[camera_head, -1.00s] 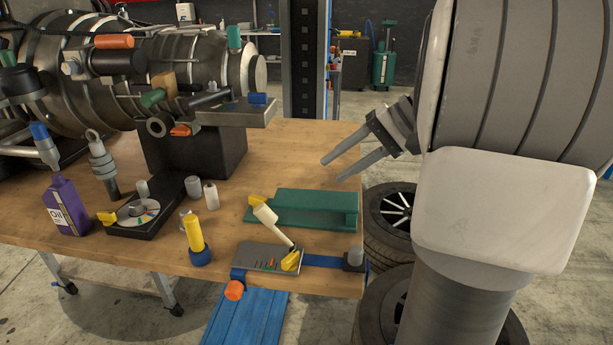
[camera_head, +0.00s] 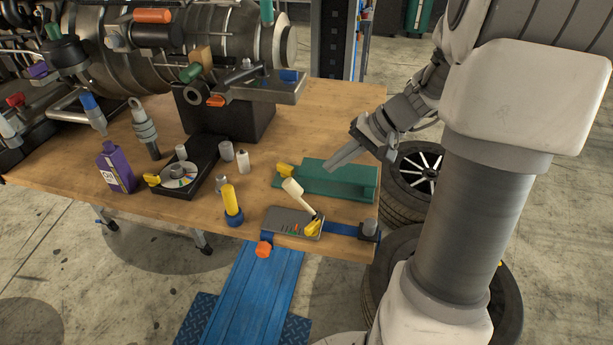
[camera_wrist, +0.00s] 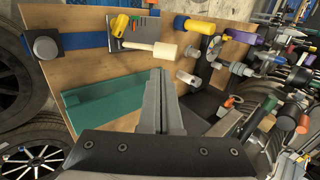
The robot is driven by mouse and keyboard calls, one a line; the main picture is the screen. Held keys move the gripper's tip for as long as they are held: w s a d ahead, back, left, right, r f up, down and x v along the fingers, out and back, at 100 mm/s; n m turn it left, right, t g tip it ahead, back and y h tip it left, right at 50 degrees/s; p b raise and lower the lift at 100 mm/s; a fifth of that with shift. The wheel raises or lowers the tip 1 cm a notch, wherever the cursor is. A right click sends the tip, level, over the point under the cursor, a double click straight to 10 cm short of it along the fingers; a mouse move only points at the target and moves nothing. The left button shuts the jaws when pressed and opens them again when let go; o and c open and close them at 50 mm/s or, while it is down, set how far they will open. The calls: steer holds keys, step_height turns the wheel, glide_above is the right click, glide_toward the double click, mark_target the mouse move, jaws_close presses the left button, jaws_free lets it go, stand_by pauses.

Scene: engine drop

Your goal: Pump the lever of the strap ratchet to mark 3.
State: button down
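The strap ratchet (camera_head: 283,220) is a grey plate with small coloured marks at the front right of the bench. Its cream-tipped lever (camera_head: 297,193) leans up and to the left from a yellow part (camera_head: 313,228). A blue strap (camera_head: 341,229) runs right to a dark block with a grey knob (camera_head: 370,228). In the wrist view the lever (camera_wrist: 152,48) lies beyond my fingertips, apart from them. My gripper (camera_head: 338,160) is above the green bracket, behind and right of the lever. In the wrist view its fingers (camera_wrist: 160,78) lie together with nothing between them. I cannot read the marks.
A green bracket (camera_head: 325,184) lies behind the ratchet. A yellow-handled tool (camera_head: 231,202) and a black tray with a disc (camera_head: 190,185) stand to the left. The engine (camera_head: 200,45) fills the back left. Tyres (camera_head: 408,180) stand right of the bench.

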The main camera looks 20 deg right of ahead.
mark_target(297, 185)
steer(key=x, duration=0.9)
steer(key=shift+w+a+r, duration=0.2)
steer(key=shift+a+r, duration=0.05)
steer(key=shift+r, duration=0.1)
steer(key=shift+w+p, duration=0.1)
steer(key=shift+p, duration=0.4)
